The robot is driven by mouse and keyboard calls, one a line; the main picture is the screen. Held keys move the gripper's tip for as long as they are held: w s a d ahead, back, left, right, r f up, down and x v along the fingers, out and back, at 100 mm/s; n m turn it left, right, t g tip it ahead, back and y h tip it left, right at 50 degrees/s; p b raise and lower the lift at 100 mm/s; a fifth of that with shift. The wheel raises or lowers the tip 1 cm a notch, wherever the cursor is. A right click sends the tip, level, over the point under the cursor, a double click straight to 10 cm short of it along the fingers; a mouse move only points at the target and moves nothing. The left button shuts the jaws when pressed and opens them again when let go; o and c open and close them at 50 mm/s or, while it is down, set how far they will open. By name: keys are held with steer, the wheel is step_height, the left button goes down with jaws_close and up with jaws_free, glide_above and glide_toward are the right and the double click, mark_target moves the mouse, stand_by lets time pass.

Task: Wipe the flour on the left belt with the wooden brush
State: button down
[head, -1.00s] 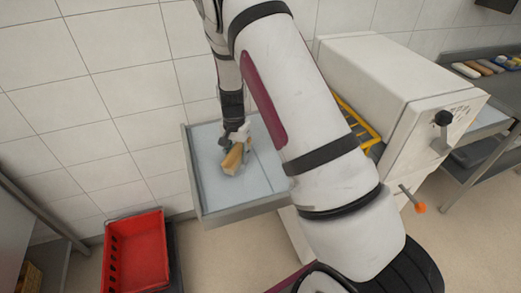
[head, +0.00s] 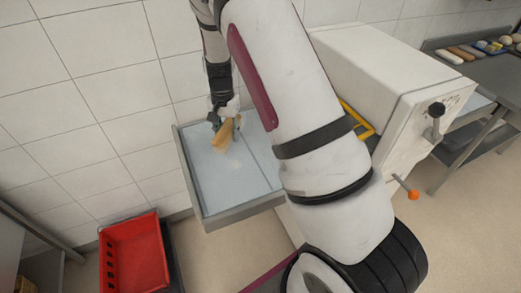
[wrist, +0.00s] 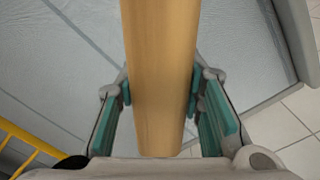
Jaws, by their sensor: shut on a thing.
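The wooden brush (head: 223,133) is in my gripper (head: 226,117) over the left belt (head: 227,194), toward the belt's far side. The wrist view shows the brush's plain wooden body (wrist: 160,70) between the two teal-padded fingers of my gripper (wrist: 160,98), which are shut on it. In the head view the brush is tilted, and I cannot tell whether its lower end touches the belt. A faint pale patch, perhaps flour (head: 233,166), shows on the belt just in front of the brush. The brush's lower end is hidden in the wrist view.
The belt has a raised grey metal rim (head: 245,207). A white machine (head: 385,85) with a yellow guard (head: 357,118) and an orange-tipped lever (head: 413,194) stands to the right. A red crate (head: 136,255) is at the lower left. A tiled wall runs behind.

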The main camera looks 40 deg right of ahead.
steer(key=shift+r+p, duration=0.45)
steer(key=shift+r, duration=0.8)
steer(key=shift+a, duration=0.1)
